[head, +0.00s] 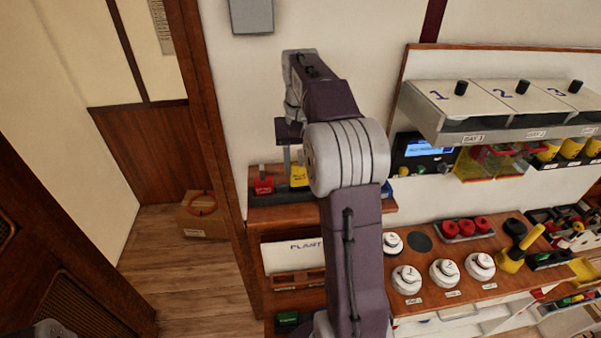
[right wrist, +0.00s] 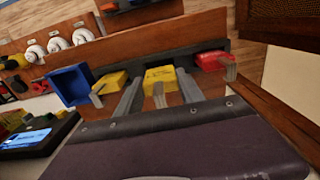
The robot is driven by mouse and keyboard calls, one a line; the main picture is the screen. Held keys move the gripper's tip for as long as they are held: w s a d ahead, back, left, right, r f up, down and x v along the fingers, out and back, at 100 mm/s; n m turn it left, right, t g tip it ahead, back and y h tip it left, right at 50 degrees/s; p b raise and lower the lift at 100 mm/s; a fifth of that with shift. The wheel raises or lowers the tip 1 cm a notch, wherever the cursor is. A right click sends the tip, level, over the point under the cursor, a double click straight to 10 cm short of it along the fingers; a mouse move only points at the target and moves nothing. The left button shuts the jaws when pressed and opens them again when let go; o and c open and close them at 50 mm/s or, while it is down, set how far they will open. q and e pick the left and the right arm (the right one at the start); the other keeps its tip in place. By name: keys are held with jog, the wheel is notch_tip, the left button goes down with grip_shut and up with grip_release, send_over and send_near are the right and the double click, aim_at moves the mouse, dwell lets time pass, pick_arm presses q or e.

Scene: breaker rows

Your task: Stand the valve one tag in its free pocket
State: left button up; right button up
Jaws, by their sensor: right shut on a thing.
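My right gripper (head: 293,164) reaches over the small wooden shelf and is shut on a yellow tag (head: 299,176) with dark lettering too small to read surely. In the right wrist view this yellow tag (right wrist: 160,80) is between the two fingers. It stands at the dark pocket rack (head: 282,195); whether its foot is down in a pocket I cannot tell. A red tag (head: 263,185) stands to its left in the head view. Another yellow tag (right wrist: 108,84) and a blue piece (right wrist: 70,85) show on its other side in the right wrist view. My left gripper is not clearly visible.
Right of the arm, a counter holds white numbered dials (head: 444,272) and red knobs (head: 466,227). A white numbered bin unit (head: 500,105) hangs above. A cardboard box (head: 203,216) sits on the floor at left. Wall space above the shelf's left end is clear.

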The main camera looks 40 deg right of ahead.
aim_at(301, 176)
notch_tip(301, 176, down, 3)
jog(key=shift+s+r, duration=0.1)
jog(key=shift+f, duration=0.35)
jog(key=o, duration=1.3)
jog(key=shift+o, duration=0.2)
notch_tip(301, 176, up, 12)
jog(key=p, duration=0.2)
jog(key=shift+r+p, duration=0.2)
jog(key=shift+p, duration=0.2)
